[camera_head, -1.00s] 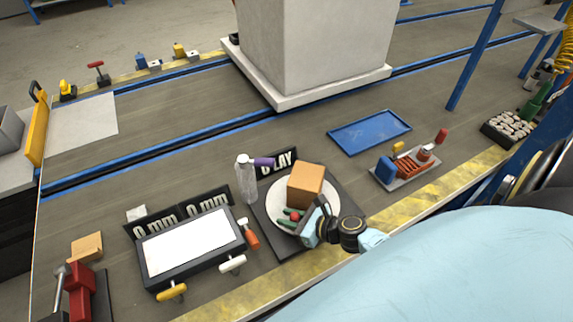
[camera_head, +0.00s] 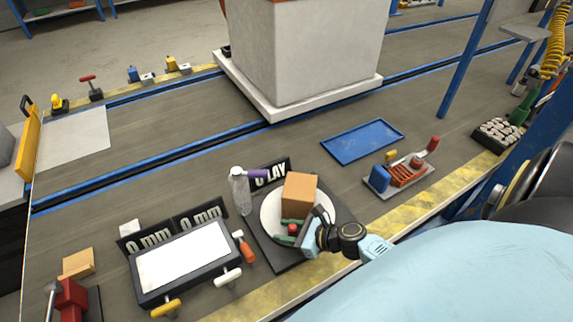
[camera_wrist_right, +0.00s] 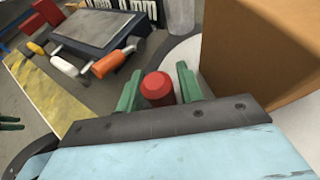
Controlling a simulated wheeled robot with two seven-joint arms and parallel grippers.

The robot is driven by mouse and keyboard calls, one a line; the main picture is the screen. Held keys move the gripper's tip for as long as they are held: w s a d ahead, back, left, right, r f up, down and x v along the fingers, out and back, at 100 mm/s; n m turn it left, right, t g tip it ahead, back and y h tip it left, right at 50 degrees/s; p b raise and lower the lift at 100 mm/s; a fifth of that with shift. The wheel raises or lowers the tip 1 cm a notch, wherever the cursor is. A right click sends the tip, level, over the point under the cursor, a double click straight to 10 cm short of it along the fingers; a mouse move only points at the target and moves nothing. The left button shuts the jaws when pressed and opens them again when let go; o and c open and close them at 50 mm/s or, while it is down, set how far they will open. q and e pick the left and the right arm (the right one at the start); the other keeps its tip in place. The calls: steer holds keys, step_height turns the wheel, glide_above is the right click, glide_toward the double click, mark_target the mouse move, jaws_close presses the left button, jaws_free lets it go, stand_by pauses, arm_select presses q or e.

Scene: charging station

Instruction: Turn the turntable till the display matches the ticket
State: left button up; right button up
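The turntable is a round white disc (camera_head: 268,214) on a dark square base (camera_head: 281,260), with a brown box (camera_head: 299,194) and a red knob (camera_wrist_right: 157,87) on it. A black display (camera_head: 270,172) showing white letters that look like "LAY" stands behind it, partly covered by a bottle's purple top. My right gripper (camera_head: 288,231) is at the disc's near side, its green fingers on either side of the knob; contact is unclear. Two green bars (camera_wrist_right: 10,122) at the right wrist view's left edge look like my left gripper's fingers. I cannot pick out the ticket.
The clear bottle (camera_head: 240,193) stands close behind the base. A blue tray (camera_head: 362,141) and a tool rack (camera_head: 399,178) are to the right.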

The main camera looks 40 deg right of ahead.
steer(key=shift+o, duration=0.6)
steer(key=shift+s+d+r, duration=0.15)
steer(key=shift+s, duration=0.05)
arm_select(q)
steer(key=s+a+f+p, duration=0.1)
steer(key=s+f+p, duration=0.1)
steer(key=s, duration=0.5)
steer(key=shift+f+g+p, duration=0.3)
steer(key=shift+f+p, duration=0.05)
steer(key=shift+f, duration=0.1)
arm_select(e)
steer(key=v, duration=1.3)
